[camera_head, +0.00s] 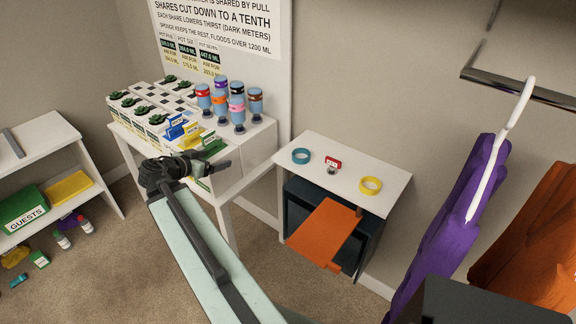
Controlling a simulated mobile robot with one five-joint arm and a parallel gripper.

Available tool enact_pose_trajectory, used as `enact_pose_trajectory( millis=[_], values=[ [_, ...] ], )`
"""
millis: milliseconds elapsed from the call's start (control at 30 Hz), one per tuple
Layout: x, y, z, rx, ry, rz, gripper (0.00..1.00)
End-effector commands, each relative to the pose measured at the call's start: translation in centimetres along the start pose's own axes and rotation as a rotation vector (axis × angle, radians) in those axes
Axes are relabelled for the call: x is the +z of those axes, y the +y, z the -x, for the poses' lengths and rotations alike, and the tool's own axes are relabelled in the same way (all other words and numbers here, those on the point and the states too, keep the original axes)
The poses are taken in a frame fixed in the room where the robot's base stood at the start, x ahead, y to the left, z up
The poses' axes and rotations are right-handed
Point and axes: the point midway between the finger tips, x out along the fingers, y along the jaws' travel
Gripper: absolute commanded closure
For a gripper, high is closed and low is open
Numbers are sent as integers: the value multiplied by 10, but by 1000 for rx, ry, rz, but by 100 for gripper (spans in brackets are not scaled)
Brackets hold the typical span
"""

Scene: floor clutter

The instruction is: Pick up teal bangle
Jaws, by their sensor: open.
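The teal bangle (301,156) lies flat on the white top of a small cabinet (385,170), near its left back part. My gripper (222,153) is at the far end of my arm, to the left of the bangle and apart from it, in front of the white table with bottles. Its jaws are open, and I see nothing held between them. Part of the gripper is dark against the items behind it.
A yellow bangle (370,185) and a small red-and-white item (333,165) share the cabinet top. An orange door (323,234) sticks out below. Several bottles (237,103) crowd the left table. Purple cloth (465,210) hangs at right.

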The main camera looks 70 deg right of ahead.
Motion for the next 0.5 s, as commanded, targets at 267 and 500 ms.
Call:
enact_pose_trajectory(
  millis=[267,500],
  values=[
    [-47,163,-138,294,116,-113,12],
    [-53,195,-154,344,114,-134,12]
  ],
)
